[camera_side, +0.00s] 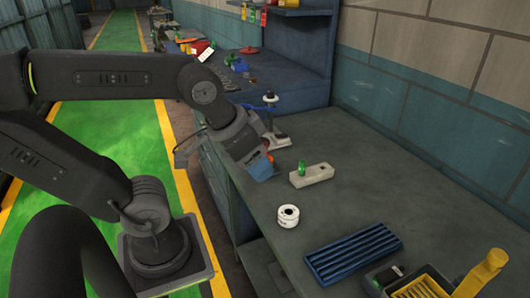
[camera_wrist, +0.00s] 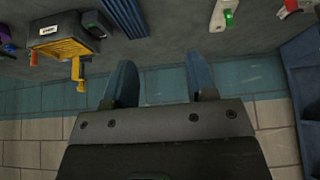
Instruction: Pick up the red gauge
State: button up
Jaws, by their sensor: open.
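My gripper (camera_side: 260,168) hangs above the near edge of the bench in the side view, its blue fingers low. In the wrist view its two blue fingers (camera_wrist: 162,64) stand apart, with nothing between them. A small red-orange patch (camera_side: 269,154) shows just by the fingers in the side view; most of it is hidden, and I cannot tell if it is the gauge. In the wrist view a red piece (camera_wrist: 290,7) with white and dark parts shows at the top right edge, cut off by the frame. No red gauge can be made out clearly.
A pale block (camera_side: 318,175) with a green piece, a white ring (camera_side: 288,216) and a blue ribbed tray (camera_side: 353,252) lie on the bench. A stand (camera_side: 269,101) rises behind the gripper. A yellow fixture (camera_side: 482,272) stands at front right. Bare bench lies right of the block.

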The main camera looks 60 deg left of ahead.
jog(key=w+a+r+n+g, duration=0.1)
jog(key=w+a+n+g, duration=0.1)
jog(key=w+a+n, duration=0.5)
jog(key=n+g, duration=0.4)
jog(key=n, duration=0.5)
send_over(265, 143)
notch_tip(265, 143, down, 6)
jog(key=f, duration=0.8)
jog(key=shift+w+a+f, duration=0.1)
jog(key=shift+w+f, duration=0.1)
jog(key=shift+w, duration=0.05)
jog(key=shift+s+f, duration=0.15)
jog(key=shift+f, duration=1.25)
jog(key=shift+s+f, duration=0.15)
jog(key=shift+f, duration=1.25)
jog(key=shift+c, duration=0.5)
grip_shut()
